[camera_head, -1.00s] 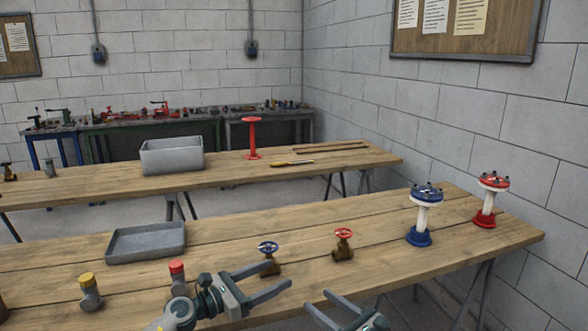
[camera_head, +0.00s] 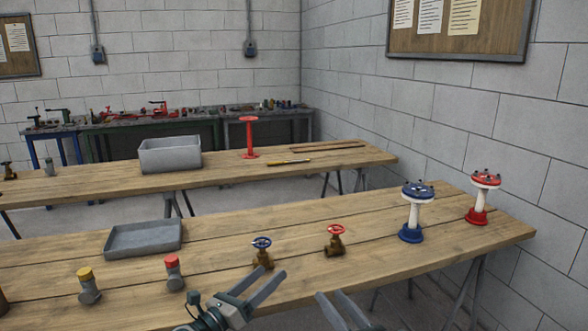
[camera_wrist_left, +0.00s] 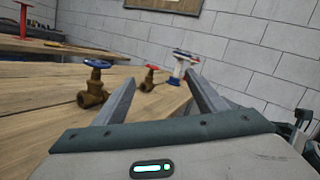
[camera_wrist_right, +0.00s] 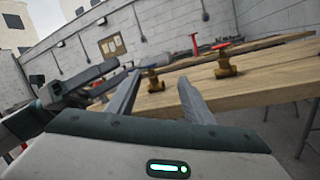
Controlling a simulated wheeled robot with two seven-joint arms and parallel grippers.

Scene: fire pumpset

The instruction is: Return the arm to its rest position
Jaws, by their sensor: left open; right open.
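My left gripper (camera_head: 262,294) is open and empty at the front edge of the near table in the head view. Its two fingers also show in the left wrist view (camera_wrist_left: 160,95). My right gripper (camera_head: 338,312) is low at the bottom of the head view, in front of the table edge. It is open and empty, with its spread fingers in the right wrist view (camera_wrist_right: 160,95). The blue-wheel valve (camera_head: 262,252) stands on the table just beyond the left gripper, apart from it. The red-wheel valve (camera_head: 335,240) stands to its right, untouched.
Blue (camera_head: 415,210) and red (camera_head: 482,197) flanged stands are at the near table's right end. A grey tray (camera_head: 143,239) and yellow-capped (camera_head: 88,287) and red-capped (camera_head: 174,273) fittings are at left. A grey bin (camera_head: 170,155) and red stand (camera_head: 249,138) are on the far table.

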